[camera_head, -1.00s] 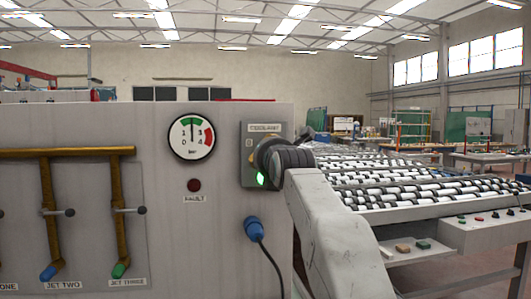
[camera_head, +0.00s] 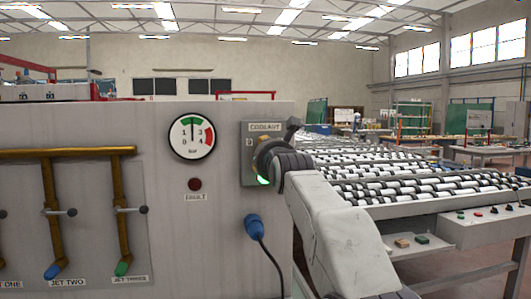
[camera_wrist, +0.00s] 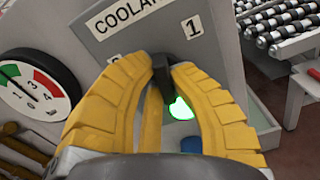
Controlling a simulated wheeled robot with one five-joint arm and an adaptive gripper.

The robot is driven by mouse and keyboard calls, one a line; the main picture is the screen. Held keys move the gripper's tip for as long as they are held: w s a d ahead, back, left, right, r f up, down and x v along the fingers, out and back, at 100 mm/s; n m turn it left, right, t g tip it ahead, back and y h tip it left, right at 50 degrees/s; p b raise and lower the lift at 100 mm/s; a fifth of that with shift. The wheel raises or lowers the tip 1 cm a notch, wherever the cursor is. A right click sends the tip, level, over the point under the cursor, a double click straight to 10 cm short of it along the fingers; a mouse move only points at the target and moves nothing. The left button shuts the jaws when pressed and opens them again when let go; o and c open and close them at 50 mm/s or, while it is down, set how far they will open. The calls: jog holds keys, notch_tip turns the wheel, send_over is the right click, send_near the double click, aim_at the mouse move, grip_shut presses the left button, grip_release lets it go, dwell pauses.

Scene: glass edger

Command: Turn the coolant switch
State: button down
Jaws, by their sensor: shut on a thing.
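The coolant switch is on a grey plate (camera_head: 254,128) labelled COOLANT, at the right end of the machine's front panel. In the wrist view its dark handle (camera_wrist: 166,82) stands between the yellow fingers of my gripper (camera_wrist: 160,72), which are shut on it. A "1" is marked to the right of the handle, and another mark to the left is partly hidden by a finger. A green lamp (camera_wrist: 181,107) glows below the handle; it also shows in the head view (camera_head: 263,181). In the head view my wrist hides most of the switch.
A pressure gauge (camera_head: 191,137) is left of the switch, with a dark red fault lamp (camera_head: 195,184) below it. A blue plug (camera_head: 254,226) with a hanging cable is under the switch. Brown pipes with levers (camera_head: 72,212) are at left. A roller conveyor (camera_head: 400,178) extends right.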

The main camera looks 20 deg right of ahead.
jog(key=shift+r, duration=0.25)
jog(key=c, duration=1.6)
grip_release()
jog(key=shift+c, duration=0.2)
jog(key=o, duration=0.5)
jog(key=shift+f, duration=0.15)
jog(key=shift+v, duration=6.05)
